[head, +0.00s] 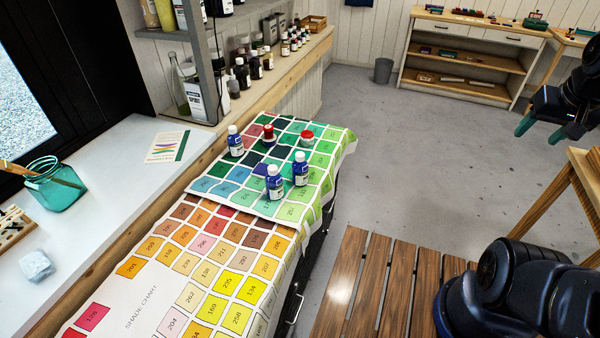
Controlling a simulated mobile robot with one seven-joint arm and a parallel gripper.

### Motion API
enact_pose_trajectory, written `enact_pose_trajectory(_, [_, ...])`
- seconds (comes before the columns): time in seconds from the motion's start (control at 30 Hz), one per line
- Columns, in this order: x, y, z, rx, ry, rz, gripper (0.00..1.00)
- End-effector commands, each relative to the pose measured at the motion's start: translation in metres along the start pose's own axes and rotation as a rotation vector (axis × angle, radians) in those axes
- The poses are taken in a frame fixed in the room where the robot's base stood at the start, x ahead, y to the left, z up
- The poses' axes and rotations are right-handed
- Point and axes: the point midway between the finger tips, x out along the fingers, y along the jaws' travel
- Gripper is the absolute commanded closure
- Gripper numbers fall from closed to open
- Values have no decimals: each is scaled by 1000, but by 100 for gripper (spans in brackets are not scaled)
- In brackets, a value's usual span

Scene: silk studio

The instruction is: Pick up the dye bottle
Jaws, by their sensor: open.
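Several small dye bottles stand on the far, green-and-blue part of the shade chart (145,315). Three have blue labels and white caps: one at the left (235,141), one at the front (274,183) and one right of it (300,169). A red-capped bottle (268,134) stands behind them. Which one is the task's dye bottle I cannot tell. My gripper (545,126) is at the right edge, with teal fingers apart and empty. It is far to the right of the bottles, above the floor.
A red-and-white jar (305,138) stands close to the bottles. A grey shelf (207,75) with bottles rises behind the chart at the left. A teal glass jar (57,184) is on the white sill. A slatted wooden bench (375,290) lies right of the chart; the floor beyond is clear.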

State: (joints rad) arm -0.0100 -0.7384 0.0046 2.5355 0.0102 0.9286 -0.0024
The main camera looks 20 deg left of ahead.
Motion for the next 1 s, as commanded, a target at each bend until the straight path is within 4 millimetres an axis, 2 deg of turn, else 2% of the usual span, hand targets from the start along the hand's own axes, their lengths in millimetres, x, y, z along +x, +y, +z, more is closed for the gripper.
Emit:
enact_pose_trajectory(0.17, [25,-28,-35,-44,54,-56,45])
enact_pose_trajectory(0.3, [50,-61,-69,-79,119,-115,45])
enact_pose_trajectory(0.5, [86,-115,-107,-114,208,-192,45])
enact_pose_trajectory(0.8, [139,-203,-141,-146,334,-293,45])
enact_pose_trajectory(1.0, [172,-263,-148,-157,416,-347,45])
